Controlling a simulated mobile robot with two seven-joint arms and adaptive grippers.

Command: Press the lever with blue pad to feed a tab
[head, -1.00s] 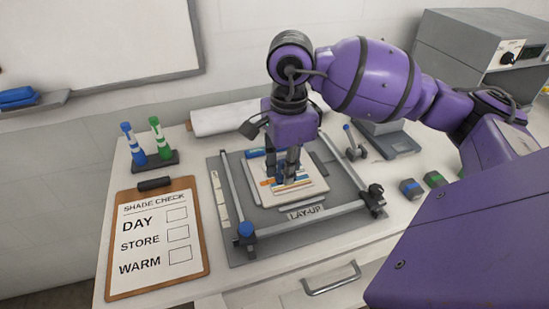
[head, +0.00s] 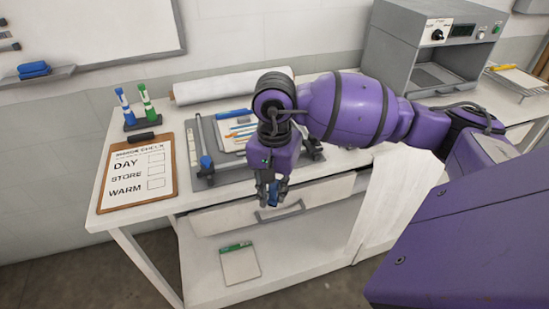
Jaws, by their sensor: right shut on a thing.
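My right gripper (head: 272,200) is shut on a small blue thing (head: 274,193), mostly hidden between the fingers, in front of the table's front edge near the drawer handle. A grey lay-up board (head: 196,140) lies on the table behind it, partly hidden by my arm. A pale tile with blue and orange strips (head: 240,130) lies on the board. A blue-ended part (head: 206,162) shows at the board's front left. I cannot make out a lever with a blue pad for certain. My left gripper is not in view.
A grey press machine (head: 412,50) with a knob stands at the back right. A clipboard (head: 137,175) and blue and green markers (head: 134,106) are at the left. A white roll (head: 215,87) lies behind. The drawer handle (head: 282,212) sticks out; a pad (head: 240,264) lies on the lower shelf.

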